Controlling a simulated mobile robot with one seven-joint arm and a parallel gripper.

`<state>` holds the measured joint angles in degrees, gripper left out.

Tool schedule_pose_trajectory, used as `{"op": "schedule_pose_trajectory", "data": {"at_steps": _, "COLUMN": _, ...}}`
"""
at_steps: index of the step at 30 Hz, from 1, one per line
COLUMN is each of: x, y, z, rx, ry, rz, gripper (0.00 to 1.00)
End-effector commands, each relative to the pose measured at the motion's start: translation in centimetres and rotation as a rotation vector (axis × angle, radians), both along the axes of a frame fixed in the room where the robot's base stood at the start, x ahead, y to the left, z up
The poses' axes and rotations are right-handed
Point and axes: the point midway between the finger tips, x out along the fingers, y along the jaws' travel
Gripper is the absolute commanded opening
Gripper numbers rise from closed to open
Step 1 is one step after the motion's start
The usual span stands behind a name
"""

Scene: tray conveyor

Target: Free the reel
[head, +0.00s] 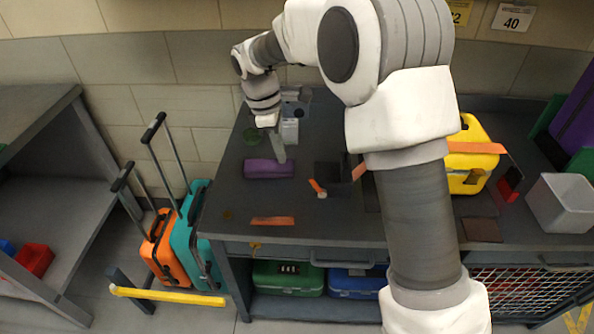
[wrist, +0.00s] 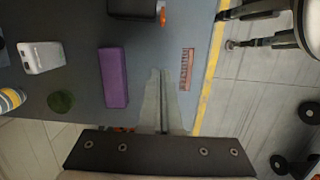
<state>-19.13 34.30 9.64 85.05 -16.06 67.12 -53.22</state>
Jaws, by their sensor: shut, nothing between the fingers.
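I cannot pick out a reel for certain in either view. My gripper (head: 281,158) is shut and empty, its fingers pointing down over the dark bench top (head: 222,185). In the wrist view its fingertips (wrist: 160,76) are together, to the right of a purple block (wrist: 113,78). The same purple block (head: 262,170) lies just below the fingertips in the head view; whether they touch cannot be told. A dark box (head: 328,173) with a small orange piece (head: 317,187) at its side stands to the right. It is cut off at the wrist view's top (wrist: 133,8).
A white device (head: 289,132) and a green round thing (head: 250,136) stand behind. An orange strip (head: 272,221) lies near the front edge. A yellow case (head: 470,155) with orange straps and a grey bin (head: 562,203) are at right. Orange (head: 160,247) and teal (head: 194,232) suitcases stand left.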

Motion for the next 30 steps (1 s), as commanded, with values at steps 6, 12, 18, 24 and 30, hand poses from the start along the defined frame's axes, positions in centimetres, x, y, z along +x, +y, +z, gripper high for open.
{"op": "schedule_pose_trajectory", "data": {"at_steps": 6, "x": 0.1, "y": 0.2, "z": -0.2, "rx": -0.001, "ry": 0.003, "rz": 0.007, "gripper": 0.0}}
{"op": "schedule_pose_trajectory", "data": {"at_steps": 12, "x": 0.1, "y": 0.2, "z": -0.3, "rx": -0.001, "ry": 0.003, "rz": 0.007, "gripper": 0.0}}
{"op": "schedule_pose_trajectory", "data": {"at_steps": 18, "x": 0.0, "y": -0.2, "z": -1.9, "rx": -0.002, "ry": 0.005, "rz": 0.007, "gripper": 0.0}}
{"op": "schedule_pose_trajectory", "data": {"at_steps": 24, "x": -0.1, "y": -0.9, "z": -6.0, "rx": -0.002, "ry": 0.006, "rz": 0.007, "gripper": 0.0}}
{"op": "schedule_pose_trajectory", "data": {"at_steps": 30, "x": -0.1, "y": -1.7, "z": -10.1, "rx": -0.002, "ry": 0.007, "rz": 0.007, "gripper": 0.0}}
